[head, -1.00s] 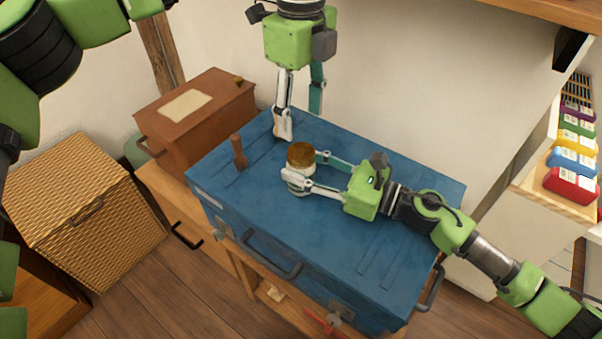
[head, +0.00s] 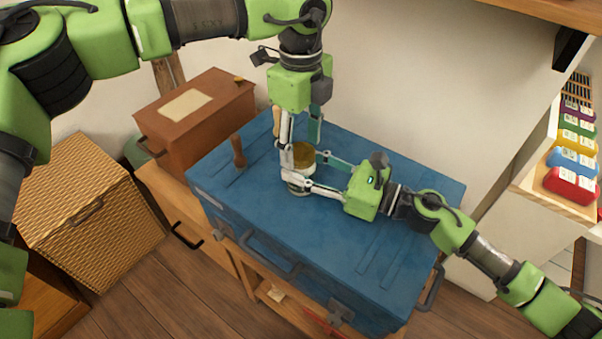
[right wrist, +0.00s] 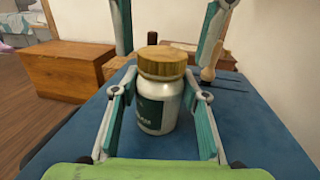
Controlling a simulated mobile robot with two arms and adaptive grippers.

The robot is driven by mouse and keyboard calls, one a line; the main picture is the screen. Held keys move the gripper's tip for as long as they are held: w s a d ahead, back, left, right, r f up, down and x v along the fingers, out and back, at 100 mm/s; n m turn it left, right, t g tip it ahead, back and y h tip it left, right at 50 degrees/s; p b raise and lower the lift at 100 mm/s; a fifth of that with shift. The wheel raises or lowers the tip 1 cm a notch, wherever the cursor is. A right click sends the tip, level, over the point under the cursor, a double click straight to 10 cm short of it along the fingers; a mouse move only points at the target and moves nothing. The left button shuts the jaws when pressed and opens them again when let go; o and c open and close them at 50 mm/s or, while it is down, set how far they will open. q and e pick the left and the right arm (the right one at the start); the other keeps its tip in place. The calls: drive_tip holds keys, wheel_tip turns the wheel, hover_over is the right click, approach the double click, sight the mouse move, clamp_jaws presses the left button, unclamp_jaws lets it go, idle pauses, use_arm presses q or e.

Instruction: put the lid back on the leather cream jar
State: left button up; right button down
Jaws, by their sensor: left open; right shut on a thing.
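The leather cream jar (head: 301,188) stands upright on the blue trunk, a white jar with a dark label in the right wrist view (right wrist: 157,112). The round wooden lid (head: 303,153) sits on its mouth and looks level in the right wrist view (right wrist: 162,61); I cannot tell whether it is fastened. My right gripper (head: 304,172) is shut on the jar body from the side. My left gripper (head: 301,157) points down, open, with its fingers on either side of the lid. In the right wrist view its fingers show apart, above the lid's sides. One finger partly hides the jar in the head view.
The blue trunk (head: 345,240) has free room in front and to the right. A brown wooden tool (head: 238,151) stands to the left, and a pale wooden handle (head: 277,119) is behind my left gripper. A brown box (head: 215,120) stands at back left, a wicker basket (head: 85,210) at far left.

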use_arm(q)
drive_tip(key=shift+f, duration=0.35)
